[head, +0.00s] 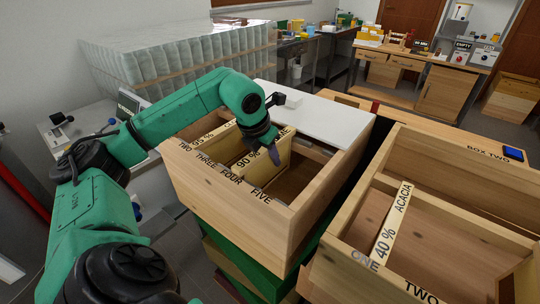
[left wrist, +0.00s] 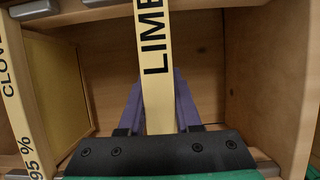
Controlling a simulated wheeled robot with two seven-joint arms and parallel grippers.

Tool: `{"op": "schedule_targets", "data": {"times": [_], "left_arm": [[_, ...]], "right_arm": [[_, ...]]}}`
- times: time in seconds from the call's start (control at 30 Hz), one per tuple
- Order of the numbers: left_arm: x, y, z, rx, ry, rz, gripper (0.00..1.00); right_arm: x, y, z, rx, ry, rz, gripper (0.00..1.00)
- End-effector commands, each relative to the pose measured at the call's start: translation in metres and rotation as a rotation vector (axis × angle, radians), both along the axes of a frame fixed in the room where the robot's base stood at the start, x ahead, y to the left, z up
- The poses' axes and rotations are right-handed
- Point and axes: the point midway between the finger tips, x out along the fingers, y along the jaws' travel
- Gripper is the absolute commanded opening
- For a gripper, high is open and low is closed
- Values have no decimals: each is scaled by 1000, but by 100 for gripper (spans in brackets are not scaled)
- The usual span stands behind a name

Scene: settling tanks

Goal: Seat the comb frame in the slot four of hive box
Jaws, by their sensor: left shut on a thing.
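My left gripper (head: 272,154) is shut on the top bar of a comb frame marked LIME and 90 % (head: 247,159). In the left wrist view its purple fingers (left wrist: 159,108) stand on either side of the LIME bar (left wrist: 155,60). The frame is inside the hive box (head: 185,176), its near end by the FOUR label on the front rim. I cannot tell whether it rests on its supports. A second frame, marked 95 % (head: 203,139), sits to its left; its CLOVER bar (left wrist: 14,95) shows in the left wrist view. My right gripper is out of view.
Room is open inside the box right of the held frame, towards FIVE. A white board (head: 325,120) covers the box's far side. A second box (head: 350,273) stands at right with an ACACIA 40 % frame (head: 393,225). Stacked white jars (head: 160,60) stand behind.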

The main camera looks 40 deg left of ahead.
Motion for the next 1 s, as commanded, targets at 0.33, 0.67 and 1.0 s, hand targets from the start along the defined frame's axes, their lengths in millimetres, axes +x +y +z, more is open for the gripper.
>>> {"op": "schedule_targets", "data": {"times": [0.33,0.67,1.0], "left_arm": [[0,0,-8,0,-4,0,0],[0,0,-16,0,-3,0,0],[0,0,-19,0,-3,0,67]], "right_arm": [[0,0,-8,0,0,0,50],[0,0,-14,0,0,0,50],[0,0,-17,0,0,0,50]]}}
